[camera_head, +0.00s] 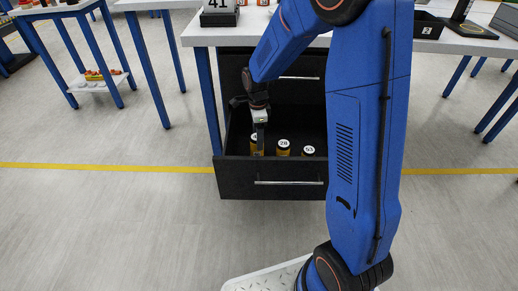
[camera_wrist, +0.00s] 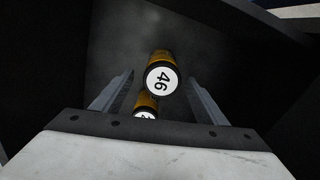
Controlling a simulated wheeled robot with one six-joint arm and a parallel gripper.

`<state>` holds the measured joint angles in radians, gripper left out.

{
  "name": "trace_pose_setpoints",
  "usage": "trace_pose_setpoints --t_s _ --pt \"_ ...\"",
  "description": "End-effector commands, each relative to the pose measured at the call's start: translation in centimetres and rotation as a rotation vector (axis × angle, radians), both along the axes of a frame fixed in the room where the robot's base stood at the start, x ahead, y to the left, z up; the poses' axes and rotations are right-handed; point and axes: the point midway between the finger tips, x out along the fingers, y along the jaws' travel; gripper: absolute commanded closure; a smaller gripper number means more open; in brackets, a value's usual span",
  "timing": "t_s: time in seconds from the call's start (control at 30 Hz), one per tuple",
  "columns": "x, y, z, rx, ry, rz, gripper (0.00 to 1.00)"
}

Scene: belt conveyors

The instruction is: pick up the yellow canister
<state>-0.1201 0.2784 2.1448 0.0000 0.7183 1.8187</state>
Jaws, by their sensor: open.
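Several yellow canisters with dark tops and white number labels stand in an open black drawer. In the head view, one labelled 28 (camera_head: 283,152) and one labelled 53 (camera_head: 308,153) show to the right of my gripper (camera_head: 260,138). Another canister (camera_head: 253,149) is partly hidden behind my gripper. In the wrist view, a canister labelled 46 (camera_wrist: 160,77) is seen between the open fingers of my gripper (camera_wrist: 158,88), with a gap on each side. A second canister (camera_wrist: 146,103) shows below it, its label partly cut off. My gripper points down into the drawer and holds nothing.
The open drawer (camera_head: 235,172) sits under a white table (camera_head: 205,37), and its dark walls surround the canisters. A black box labelled 41 (camera_head: 219,18) stands on the tabletop. A black bin (camera_head: 427,30) is to the right. The floor in front is clear.

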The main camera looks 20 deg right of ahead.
Motion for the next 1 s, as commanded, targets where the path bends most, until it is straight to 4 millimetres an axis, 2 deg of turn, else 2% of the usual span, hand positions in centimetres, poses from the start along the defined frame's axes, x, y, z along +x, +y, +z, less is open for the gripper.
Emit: trace_pose_setpoints --t_s 0.43,0.77,0.8,0.87,1.0 --pt "0.3 0.3 -5.1 0.0 0.002 0.001 0.33" --pt "0.3 0.3 -5.9 0.0 0.0 0.002 0.33" --pt "0.3 0.3 -5.9 0.0 0.0 0.002 0.36" --pt "0.3 0.3 -5.9 0.0 0.0 0.002 0.5" --pt "0.3 0.3 -5.9 0.0 0.0 0.002 0.84"
